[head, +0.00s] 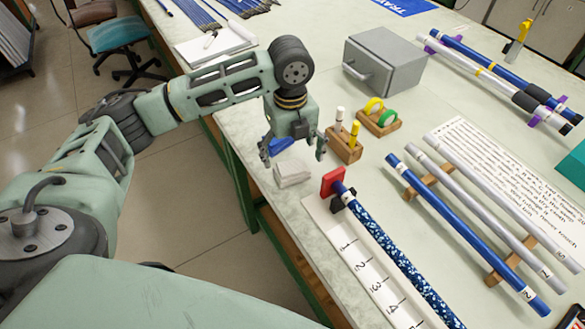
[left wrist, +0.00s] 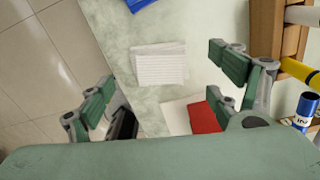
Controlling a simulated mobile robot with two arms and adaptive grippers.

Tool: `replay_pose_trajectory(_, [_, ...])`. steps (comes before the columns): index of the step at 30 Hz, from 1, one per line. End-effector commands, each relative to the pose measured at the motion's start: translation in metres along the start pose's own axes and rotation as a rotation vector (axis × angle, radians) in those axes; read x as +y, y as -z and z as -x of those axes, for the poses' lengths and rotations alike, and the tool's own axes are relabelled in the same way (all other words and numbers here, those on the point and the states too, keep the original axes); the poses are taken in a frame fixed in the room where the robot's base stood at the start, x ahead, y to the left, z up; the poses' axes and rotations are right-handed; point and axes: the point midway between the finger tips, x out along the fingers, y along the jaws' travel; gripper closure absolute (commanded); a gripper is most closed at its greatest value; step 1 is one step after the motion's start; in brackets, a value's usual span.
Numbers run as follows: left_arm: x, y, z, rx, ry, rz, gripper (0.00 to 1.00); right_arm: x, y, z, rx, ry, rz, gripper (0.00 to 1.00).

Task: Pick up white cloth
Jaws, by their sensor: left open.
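A folded white cloth (head: 291,174) lies on the table near its left edge; in the left wrist view it is the ribbed white rectangle (left wrist: 158,66) in the upper middle. My left gripper (head: 294,152) is open above and just behind the cloth in the head view, pointing down. My right gripper is not in view.
A wooden marker block (head: 346,146) stands right of the gripper. A red stop (head: 332,181) and a patterned blue rod (head: 400,258) lie in front of the cloth. A blue item (head: 276,146) lies behind it. A grey metal box (head: 386,62) stands farther back.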

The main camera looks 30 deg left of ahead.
Motion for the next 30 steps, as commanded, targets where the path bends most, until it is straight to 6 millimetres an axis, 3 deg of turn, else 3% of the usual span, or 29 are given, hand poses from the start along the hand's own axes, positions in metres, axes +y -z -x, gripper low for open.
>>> replay_pose_trajectory(4, [0.007,0.006,-0.023,0.001,-0.005,-0.001,0.16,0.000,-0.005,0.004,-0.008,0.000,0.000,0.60])
replay_pose_trajectory(9, [0.006,0.005,-0.042,0.000,-0.001,0.001,0.16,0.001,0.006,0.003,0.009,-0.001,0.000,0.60])
replay_pose_trajectory(17, [0.006,0.005,-0.044,-0.001,-0.001,-0.001,0.16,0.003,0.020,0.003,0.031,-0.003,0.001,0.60])
replay_pose_trajectory(30, [0.006,0.006,-0.044,-0.001,-0.002,-0.001,0.55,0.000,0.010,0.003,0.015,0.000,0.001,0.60])
